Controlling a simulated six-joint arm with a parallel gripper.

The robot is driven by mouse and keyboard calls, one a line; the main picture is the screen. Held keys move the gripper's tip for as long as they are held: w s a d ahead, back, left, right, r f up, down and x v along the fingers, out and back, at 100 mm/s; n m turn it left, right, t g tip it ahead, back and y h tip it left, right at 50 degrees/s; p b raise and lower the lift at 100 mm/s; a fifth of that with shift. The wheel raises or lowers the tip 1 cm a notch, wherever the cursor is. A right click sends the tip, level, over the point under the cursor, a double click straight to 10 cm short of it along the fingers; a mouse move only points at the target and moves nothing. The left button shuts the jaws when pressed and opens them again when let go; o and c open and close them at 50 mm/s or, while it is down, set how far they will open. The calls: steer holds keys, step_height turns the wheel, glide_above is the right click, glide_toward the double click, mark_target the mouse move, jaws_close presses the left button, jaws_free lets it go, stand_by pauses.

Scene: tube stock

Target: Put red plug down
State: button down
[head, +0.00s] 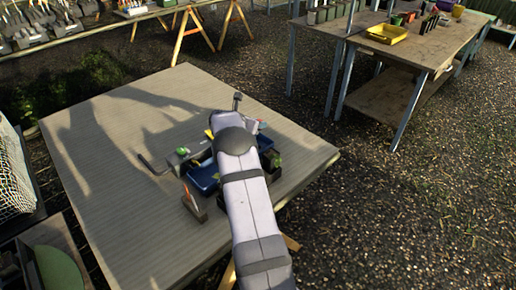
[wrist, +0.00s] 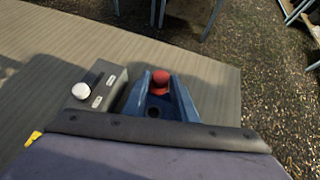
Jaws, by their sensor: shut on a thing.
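The red plug (wrist: 160,82) shows in the wrist view between the two blue fingers of my gripper (wrist: 161,80). My gripper is shut on it. The plug's lower part is hidden between the fingers, and I cannot tell whether it touches anything below. In the head view my arm covers the gripper and the plug.
A grey block with a white knob (wrist: 80,90) stands left of the fingers. In the head view, a blue tray (head: 203,180), a small dark holder (head: 193,206) and a green item (head: 182,151) crowd the wooden table (head: 110,150) around my arm. The table's left side is clear.

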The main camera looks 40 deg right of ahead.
steer(key=shift+m+g, duration=0.3)
steer(key=shift+s+a+f+p, duration=0.15)
steer(key=shift+f+p, duration=0.2)
steer(key=shift+f, duration=1.3)
steer(key=shift+w+a+f+p, duration=0.15)
steer(key=shift+f+p, duration=0.25)
steer(key=shift+f, duration=1.3)
steer(key=shift+s+a+f+p, duration=0.1)
steer(key=shift+a+f+p, duration=0.2)
steer(key=shift+f, duration=1.35)
steer(key=shift+d+f, duration=0.1)
steer(key=shift+f, duration=0.1)
steer(key=c, duration=1.8)
jaws_free()
steer(key=shift+o, duration=0.4)
steer(key=shift+r, duration=0.15)
steer(key=shift+r, duration=0.15)
steer(key=b+v, duration=0.1)
steer(key=v, duration=1)
steer(key=shift+a+r+b, duration=0.1)
steer(key=shift+a+b, duration=0.25)
steer(key=shift+a, duration=0.1)
